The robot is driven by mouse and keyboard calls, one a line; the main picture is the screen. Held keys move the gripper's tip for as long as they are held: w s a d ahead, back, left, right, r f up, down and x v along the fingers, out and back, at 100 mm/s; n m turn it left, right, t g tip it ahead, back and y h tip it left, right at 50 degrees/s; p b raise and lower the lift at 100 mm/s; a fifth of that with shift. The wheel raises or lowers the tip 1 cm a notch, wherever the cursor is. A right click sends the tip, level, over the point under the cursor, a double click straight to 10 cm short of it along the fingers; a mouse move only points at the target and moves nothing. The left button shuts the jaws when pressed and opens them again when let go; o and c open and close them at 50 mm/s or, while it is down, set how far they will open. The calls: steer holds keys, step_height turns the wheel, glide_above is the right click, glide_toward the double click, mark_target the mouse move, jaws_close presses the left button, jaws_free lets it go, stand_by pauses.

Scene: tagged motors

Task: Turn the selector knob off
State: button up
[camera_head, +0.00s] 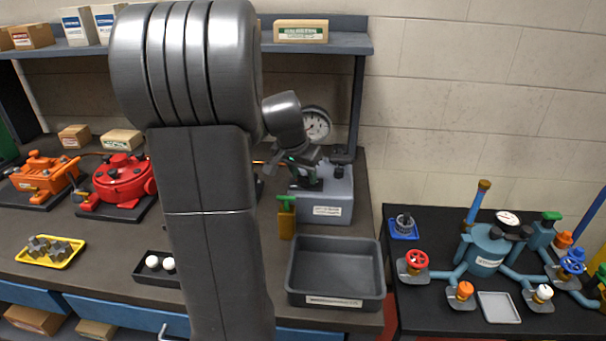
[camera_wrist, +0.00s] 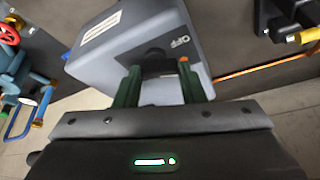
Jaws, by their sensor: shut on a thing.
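The selector knob is dark and sits on a grey box (camera_head: 325,207), which stands at the right end of the bench with a white label on its front. In the wrist view the grey box (camera_wrist: 105,65) shows OFF lettering printed on its top face next to the dark knob (camera_wrist: 156,57). My gripper (camera_head: 307,180) comes down over the top of the box. In the wrist view its two green fingers (camera_wrist: 160,78) stand on either side of the knob and are shut on it. A small orange mark shows by the right finger. Much of the knob is hidden.
A grey open tray (camera_head: 336,303) and a green-and-yellow item (camera_head: 286,218) are in front. A red motor (camera_head: 122,182) and an orange motor (camera_head: 44,175) stand left. My arm hides the middle bench.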

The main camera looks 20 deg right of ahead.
steer(key=shift+s+n+t+y+p, duration=0.1)
steer(key=shift+n+t+y+p, duration=0.2)
steer(key=shift+n, duration=0.85)
steer(key=shift+s+n+t+y+p, duration=0.15)
steer(key=shift+n+y+p, duration=0.25)
steer(key=shift+n, duration=0.75)
steer(key=shift+w, duration=0.1)
steer(key=o, duration=1)
steer(key=shift+r, duration=0.1)
steer(key=v, duration=1.3)
steer(key=shift+s+r, duration=0.25)
steer(key=x, duration=1.4)
steer(key=shift+w, duration=0.1)
steer(key=shift+r, duration=0.1)
